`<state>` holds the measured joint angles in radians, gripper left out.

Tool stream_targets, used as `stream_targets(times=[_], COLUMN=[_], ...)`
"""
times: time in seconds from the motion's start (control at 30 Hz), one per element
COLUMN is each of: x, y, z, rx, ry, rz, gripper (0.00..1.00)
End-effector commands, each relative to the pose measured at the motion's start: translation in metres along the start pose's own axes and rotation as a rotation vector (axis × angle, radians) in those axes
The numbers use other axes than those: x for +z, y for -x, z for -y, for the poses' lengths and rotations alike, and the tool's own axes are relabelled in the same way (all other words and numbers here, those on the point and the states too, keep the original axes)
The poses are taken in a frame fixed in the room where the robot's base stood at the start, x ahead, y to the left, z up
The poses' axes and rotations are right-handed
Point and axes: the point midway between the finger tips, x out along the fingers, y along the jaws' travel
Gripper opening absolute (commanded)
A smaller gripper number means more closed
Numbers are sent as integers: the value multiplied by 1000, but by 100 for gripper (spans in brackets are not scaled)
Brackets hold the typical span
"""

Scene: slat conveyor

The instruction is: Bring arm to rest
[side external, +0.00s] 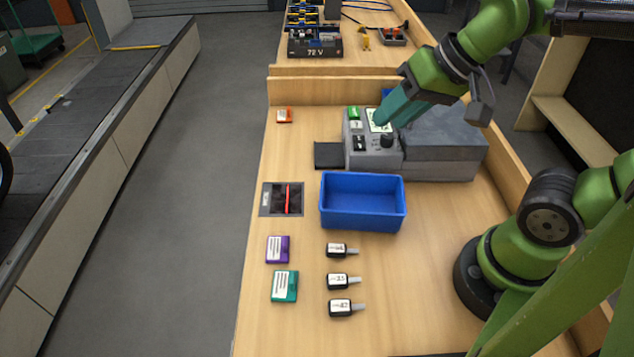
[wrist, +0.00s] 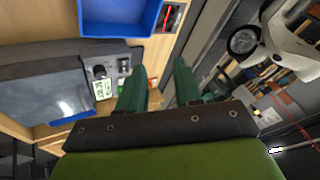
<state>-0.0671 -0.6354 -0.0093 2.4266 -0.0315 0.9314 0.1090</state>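My gripper (side external: 384,114) has teal fingers. In the side external view it overlaps the panel of a grey machine (side external: 440,140); the height above it is hard to judge. In the wrist view my gripper (wrist: 160,78) has its two fingers apart with nothing between them. The machine's panel (wrist: 103,75) shows left of the fingers there, with a black knob and a green-and-white label. The task names no other object.
A blue bin (side external: 362,226) stands in front of the machine. A dark tray (side external: 268,200) holds a red item. A conveyor (side external: 90,120) runs at left.

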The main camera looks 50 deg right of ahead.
Motion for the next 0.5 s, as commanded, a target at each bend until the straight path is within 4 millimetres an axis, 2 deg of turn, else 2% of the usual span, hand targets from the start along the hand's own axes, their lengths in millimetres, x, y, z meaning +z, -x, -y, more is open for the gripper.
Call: stream_targets(times=[0.13, 0.5], x=[5, 6], y=[9, 10], z=[-13, -15], rx=[-9, -9], ry=[51, 64], rz=[-71, -81], gripper=[34, 34])
